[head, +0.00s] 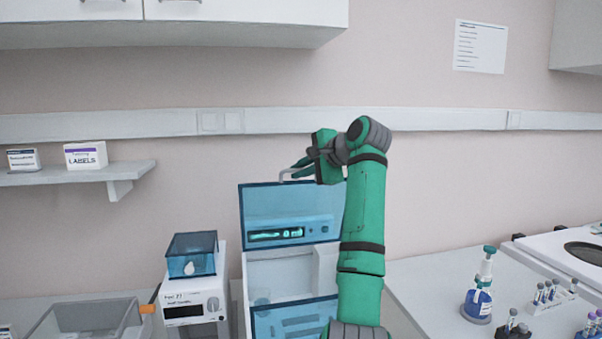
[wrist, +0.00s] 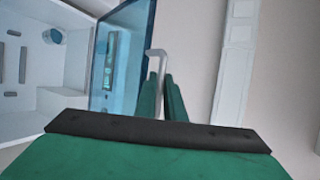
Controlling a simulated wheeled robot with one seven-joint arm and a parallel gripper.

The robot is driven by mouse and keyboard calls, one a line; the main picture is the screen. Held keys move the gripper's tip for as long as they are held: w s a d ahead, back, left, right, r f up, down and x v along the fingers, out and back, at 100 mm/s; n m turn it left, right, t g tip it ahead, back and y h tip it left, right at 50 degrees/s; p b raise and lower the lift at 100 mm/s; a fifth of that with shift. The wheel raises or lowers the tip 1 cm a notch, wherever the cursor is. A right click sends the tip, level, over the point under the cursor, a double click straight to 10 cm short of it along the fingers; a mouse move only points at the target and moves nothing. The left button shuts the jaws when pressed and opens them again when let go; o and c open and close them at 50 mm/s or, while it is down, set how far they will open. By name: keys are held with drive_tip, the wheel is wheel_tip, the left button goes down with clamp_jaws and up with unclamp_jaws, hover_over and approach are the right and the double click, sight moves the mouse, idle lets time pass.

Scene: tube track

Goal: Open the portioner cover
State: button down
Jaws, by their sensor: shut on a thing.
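The portioner (head: 275,272) is a white cabinet with a see-through blue cover. The cover (head: 262,205) stands raised and roughly upright above the cabinet, and the white interior shows below it. A lower blue panel (head: 290,318) is at the front. My gripper (head: 300,168) is at the cover's top edge, shut on the pale handle (head: 288,177). In the wrist view the handle (wrist: 157,54) runs between my green fingers, beside the blue cover (wrist: 128,45). The white interior (wrist: 62,77) shows at left. My arm hides the cabinet's right side.
A white balance (head: 192,298) with a blue box on top stands just left of the portioner. A clear bin (head: 85,318) is farther left. A blue-white bottle (head: 479,290) and tube racks are on the right counter. A wall rail (head: 430,119) runs behind my gripper.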

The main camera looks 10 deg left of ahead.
drive_tip(key=shift+a+f, duration=0.15)
drive_tip(key=shift+f, duration=0.1)
drive_tip(key=c, duration=1.9)
unclamp_jaws()
drive_tip(key=shift+o, duration=0.3)
drive_tip(key=shift+r, duration=0.2)
drive_tip(key=v, duration=1.1)
